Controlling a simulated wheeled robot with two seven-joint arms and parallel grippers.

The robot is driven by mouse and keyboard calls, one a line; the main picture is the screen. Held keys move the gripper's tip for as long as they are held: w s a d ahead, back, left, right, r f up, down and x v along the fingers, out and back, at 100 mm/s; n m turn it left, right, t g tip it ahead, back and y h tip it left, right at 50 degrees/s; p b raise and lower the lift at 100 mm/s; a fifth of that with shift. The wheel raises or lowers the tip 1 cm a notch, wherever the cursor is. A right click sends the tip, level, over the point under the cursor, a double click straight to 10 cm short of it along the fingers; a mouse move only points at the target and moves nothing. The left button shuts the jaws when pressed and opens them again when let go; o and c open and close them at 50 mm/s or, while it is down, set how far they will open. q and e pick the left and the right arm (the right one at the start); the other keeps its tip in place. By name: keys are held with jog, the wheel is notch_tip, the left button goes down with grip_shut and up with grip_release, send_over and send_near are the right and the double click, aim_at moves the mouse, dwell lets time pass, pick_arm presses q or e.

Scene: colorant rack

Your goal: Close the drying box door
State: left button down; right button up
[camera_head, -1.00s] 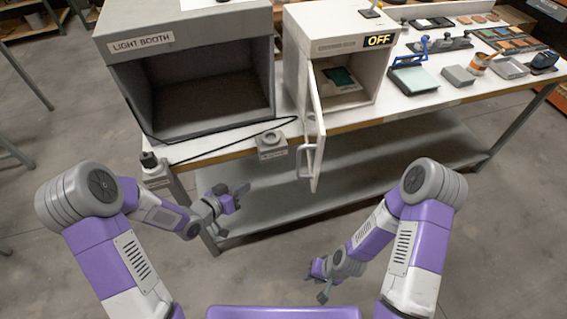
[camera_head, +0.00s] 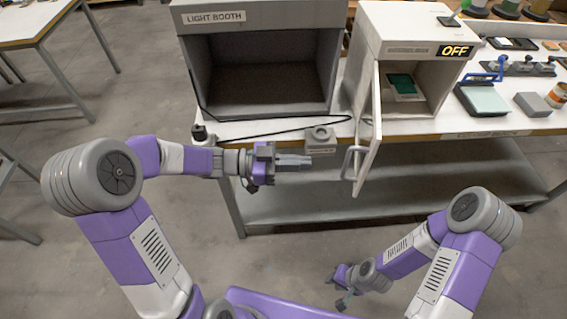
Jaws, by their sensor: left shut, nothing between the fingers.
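The drying box (camera_head: 399,22) is a white cabinet with an "OFF" display on the table, right of the light booth. Its door (camera_head: 370,135) stands open, swung out toward me past the table's front edge, hinged on the left side. Inside the box lies a green piece on a white card (camera_head: 403,86). My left gripper (camera_head: 308,161) is shut and empty, pointing right, left of the handle and apart from it. My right gripper (camera_head: 342,290) hangs low in front of the table; its fingers are too small to judge.
The grey light booth (camera_head: 262,12) stands left of the box. A small grey block with a round top (camera_head: 320,138) and a black cable (camera_head: 270,132) lie by the table's front edge. A blue-handled device (camera_head: 482,97) is to the right.

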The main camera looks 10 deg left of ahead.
pick_arm(q)
jog(key=b+x, duration=0.1)
jog(key=x, duration=0.6)
jog(key=shift+d+b, duration=0.2)
jog(key=shift+b, duration=0.1)
jog(key=shift+w, duration=0.1)
